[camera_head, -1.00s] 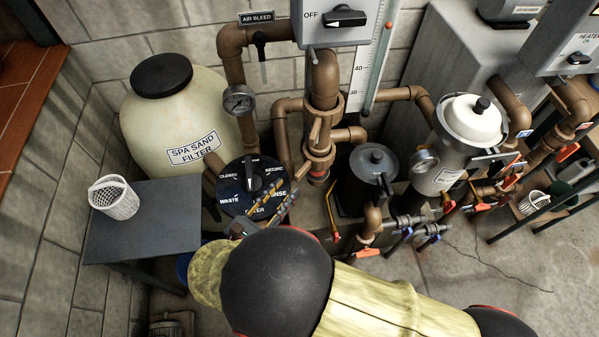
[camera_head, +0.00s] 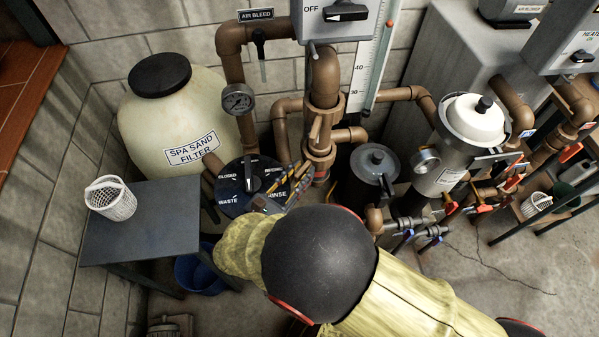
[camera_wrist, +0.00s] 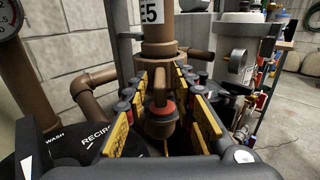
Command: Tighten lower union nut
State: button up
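The brown union fitting with lugs (camera_head: 318,150) sits on the vertical pipe in the middle of the head view. Its lower end, with a red ring, is just below (camera_head: 319,175), and I take this for the lower union nut. In the wrist view the lower end (camera_wrist: 161,112) shows straight ahead between my fingers, with a lug pointing toward the camera above it. My gripper (camera_head: 289,177) is open, its yellow-and-black fingers left and right of the fitting. It also shows in the wrist view (camera_wrist: 166,118). I cannot tell whether the fingers touch the nut.
The black multiport valve (camera_head: 250,183) is close at the left of my gripper. A dark lidded pump pot (camera_head: 372,178) stands at the right. A grey table (camera_head: 145,235) with a white basket (camera_head: 110,199) is at the left. A bent brown pipe (camera_wrist: 92,86) runs left of the fitting.

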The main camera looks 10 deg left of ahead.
grip_shut()
dwell(0.7)
